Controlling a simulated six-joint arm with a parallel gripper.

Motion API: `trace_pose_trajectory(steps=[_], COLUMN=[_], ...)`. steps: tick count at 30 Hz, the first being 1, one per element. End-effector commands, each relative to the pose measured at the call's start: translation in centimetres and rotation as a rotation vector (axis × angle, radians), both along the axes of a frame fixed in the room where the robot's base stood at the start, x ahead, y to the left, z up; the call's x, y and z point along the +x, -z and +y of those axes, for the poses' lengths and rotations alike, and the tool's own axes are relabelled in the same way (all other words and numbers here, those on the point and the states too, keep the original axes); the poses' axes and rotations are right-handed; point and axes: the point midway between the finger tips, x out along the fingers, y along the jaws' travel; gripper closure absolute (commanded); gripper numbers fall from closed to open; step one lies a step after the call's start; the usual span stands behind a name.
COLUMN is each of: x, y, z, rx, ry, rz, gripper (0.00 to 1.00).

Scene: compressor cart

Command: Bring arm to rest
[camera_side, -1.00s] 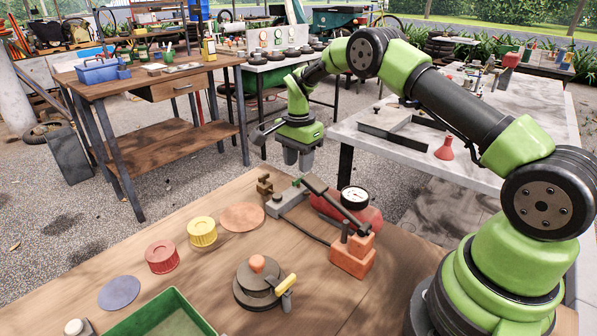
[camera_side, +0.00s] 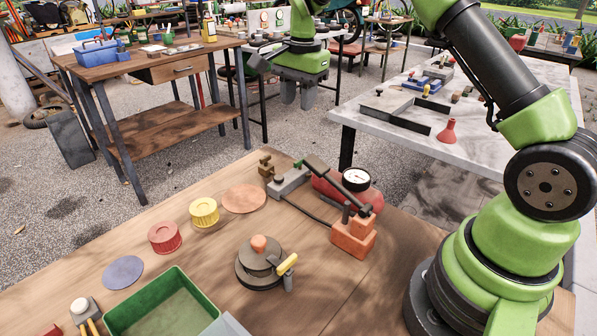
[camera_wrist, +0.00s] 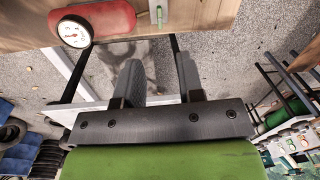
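My gripper (camera_side: 298,95) hangs high in the side view, fingers pointing down, above the gap between the wooden worktable (camera_side: 340,290) and the tables behind. In the wrist view my gripper (camera_wrist: 158,80) shows two grey fingers spread apart with nothing between them, so it is open and empty. It touches nothing. On the worktable, the red tank with a pressure gauge (camera_side: 356,179) stands near the far edge; the gauge also shows in the wrist view (camera_wrist: 73,32).
The worktable also holds a yellow cap (camera_side: 204,212), a red cap (camera_side: 165,238), a round grey part with a yellow handle (camera_side: 260,264), an orange block (camera_side: 353,240) and a green bin (camera_side: 163,312). A pale table (camera_side: 400,140) with a red funnel (camera_side: 447,132) stands behind at right.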

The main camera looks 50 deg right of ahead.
Motion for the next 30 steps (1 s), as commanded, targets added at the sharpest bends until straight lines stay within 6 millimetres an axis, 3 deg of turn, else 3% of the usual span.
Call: trace_pose_trajectory(steps=[1,6,13,17,21,25,30], x=[-0.8,-4.7,-11.9,-16.5,-21.1,-24.0,-25.8], y=[-2.3,-8.1,-12.9,-13.9,-13.7,-12.7,-11.8], z=[0.9,3.9,7.4,9.0,10.3,11.0,11.3], rx=[-0.002,-0.018,-0.064,-0.103,-0.152,-0.193,-0.223], ry=[-0.059,-0.273,-0.552,-0.704,-0.851,-0.953,-1.017], rz=[-0.038,-0.151,-0.308,-0.396,-0.487,-0.549,-0.59], gripper=[0.65,0.65,0.65,0.65,0.65,0.65,0.65])
